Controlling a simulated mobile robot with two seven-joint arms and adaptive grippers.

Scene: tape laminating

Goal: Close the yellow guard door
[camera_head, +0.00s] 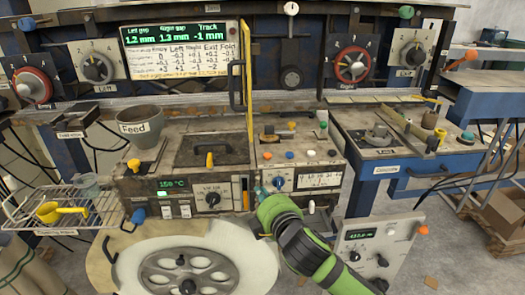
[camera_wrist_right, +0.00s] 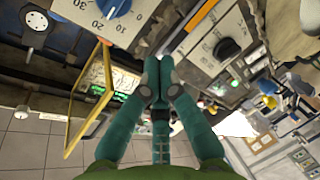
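The yellow guard door (camera_head: 248,80) is a thin yellow frame by the right edge of the display panel. I see it nearly edge-on in the head view, so it appears swung out from the machine front. A dark curved handle (camera_head: 235,86) shows beside it. In the right wrist view the yellow frame (camera_wrist_right: 71,139) stands at a slant on the left. My right gripper (camera_head: 262,192) is below the door, in front of the machine's lower panel and apart from the frame. Its fingers (camera_wrist_right: 158,68) are together, with nothing seen between them. My left gripper is out of view.
A grey feed cup (camera_head: 141,142) stands left on the machine. A knob (camera_head: 213,199) and a small dial panel (camera_head: 278,183) sit close to my right gripper. A large round reel (camera_head: 190,272) lies below.

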